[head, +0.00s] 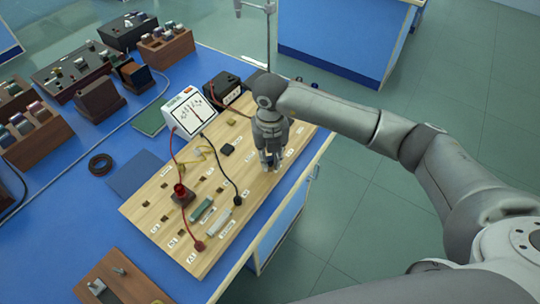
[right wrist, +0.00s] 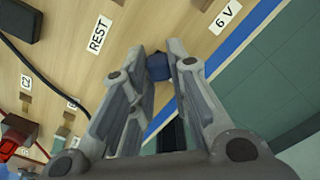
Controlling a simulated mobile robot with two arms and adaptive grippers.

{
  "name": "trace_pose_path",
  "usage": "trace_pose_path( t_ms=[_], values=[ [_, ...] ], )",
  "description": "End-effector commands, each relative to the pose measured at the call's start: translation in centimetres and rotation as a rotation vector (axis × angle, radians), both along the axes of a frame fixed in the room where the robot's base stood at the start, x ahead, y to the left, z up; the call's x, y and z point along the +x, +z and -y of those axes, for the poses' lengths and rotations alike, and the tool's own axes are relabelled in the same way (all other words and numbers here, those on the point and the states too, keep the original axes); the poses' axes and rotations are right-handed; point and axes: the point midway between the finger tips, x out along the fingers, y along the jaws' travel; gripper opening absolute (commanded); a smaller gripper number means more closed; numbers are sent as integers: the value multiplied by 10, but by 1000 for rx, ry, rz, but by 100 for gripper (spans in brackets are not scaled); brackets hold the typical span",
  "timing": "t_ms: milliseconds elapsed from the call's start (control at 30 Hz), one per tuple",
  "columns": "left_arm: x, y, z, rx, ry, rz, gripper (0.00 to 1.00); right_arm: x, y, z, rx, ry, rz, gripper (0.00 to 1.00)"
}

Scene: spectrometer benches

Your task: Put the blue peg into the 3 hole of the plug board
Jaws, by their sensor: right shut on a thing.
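The plug board (head: 150,207) is a pale wooden board with rows of dark holes and small white labels, on the blue bench. My right gripper (head: 268,163) is over its right part, pointing down. In the right wrist view its fingers (right wrist: 160,62) are closed on the blue peg (right wrist: 159,68), whose end shows between the fingertips, near the labels REST and 6 V. In the head view the peg is mostly hidden by the fingers. I cannot pick out the 3 hole; its label is too small to read. My left gripper is not in view.
A white meter (head: 188,112) and a black box (head: 222,88) stand behind the board. Red and black leads (head: 222,168) cross it, near a red plug (head: 181,191) and green block (head: 202,209). Wooden racks (head: 35,140) stand left. The board's front-left area has free room.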

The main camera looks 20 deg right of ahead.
Motion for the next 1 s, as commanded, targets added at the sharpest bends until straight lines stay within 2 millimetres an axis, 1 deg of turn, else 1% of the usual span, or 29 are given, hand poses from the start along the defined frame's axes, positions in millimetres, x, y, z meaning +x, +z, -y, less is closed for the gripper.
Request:
trace_pose_path(
  t_ms=[33,333,367,533,767,867,967,1000],
  values=[
    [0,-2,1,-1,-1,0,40,0,-2,0,0,0,0,1],
    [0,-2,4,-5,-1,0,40,0,-2,0,0,0,0,1],
    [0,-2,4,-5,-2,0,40,0,-2,0,0,0,0,20],
    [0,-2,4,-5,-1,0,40,0,-2,0,0,0,0,42],
    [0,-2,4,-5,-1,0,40,0,-2,0,0,0,0,42],
    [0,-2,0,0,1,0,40,0,-1,0,0,0,1,42],
    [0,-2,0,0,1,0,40,1,8,0,2,0,3,42],
    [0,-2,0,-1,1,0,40,1,13,0,2,1,3,42]
  ],
)
